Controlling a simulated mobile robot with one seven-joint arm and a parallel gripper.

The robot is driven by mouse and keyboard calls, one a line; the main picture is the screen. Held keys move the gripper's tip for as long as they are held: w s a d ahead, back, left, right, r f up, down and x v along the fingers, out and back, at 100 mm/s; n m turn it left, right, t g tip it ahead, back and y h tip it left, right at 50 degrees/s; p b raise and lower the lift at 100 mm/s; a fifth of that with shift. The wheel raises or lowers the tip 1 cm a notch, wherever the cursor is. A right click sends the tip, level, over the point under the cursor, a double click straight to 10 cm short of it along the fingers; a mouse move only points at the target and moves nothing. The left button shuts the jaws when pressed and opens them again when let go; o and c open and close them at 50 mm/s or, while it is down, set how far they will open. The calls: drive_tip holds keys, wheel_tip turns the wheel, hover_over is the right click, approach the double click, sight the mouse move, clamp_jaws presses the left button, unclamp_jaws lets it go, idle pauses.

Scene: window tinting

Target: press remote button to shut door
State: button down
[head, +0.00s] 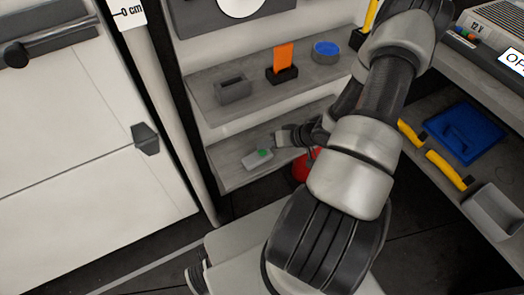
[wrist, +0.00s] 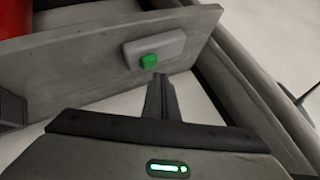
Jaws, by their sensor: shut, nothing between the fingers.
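The remote is a small grey box (head: 258,160) with a green button (head: 264,153), lying on the lower shelf. In the wrist view, the remote (wrist: 172,45) and its green button (wrist: 149,62) are just beyond my fingertips. My gripper (head: 281,138) is shut and empty. In the wrist view, the gripper tips (wrist: 159,78) point toward the button, with a small gap apparent; contact cannot be told for sure. A large white door or panel (head: 70,130) with a dark latch stands at the left; I cannot tell whether it is the task's door.
The shelf above holds a grey slotted block (head: 233,90), an orange card in a black holder (head: 284,62) and a blue round container (head: 326,50). A red object (head: 302,167) is partly hidden behind my arm. A bench with a blue case (head: 464,132) stands at right.

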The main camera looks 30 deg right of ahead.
sight(266, 153)
drive_tip(key=shift+f, duration=0.15)
drive_tip(key=shift+f, duration=0.3)
drive_tip(key=shift+f, duration=0.45)
idle(0.7)
drive_tip(key=shift+r, duration=0.15)
drive_tip(key=shift+r+p, duration=0.7)
drive_tip(key=shift+r, duration=0.05)
wheel_tip(266, 153, up, 5)
drive_tip(key=p, duration=0.5)
drive_tip(key=shift+r, duration=0.1)
drive_tip(key=shift+d, duration=0.1)
idle(0.6)
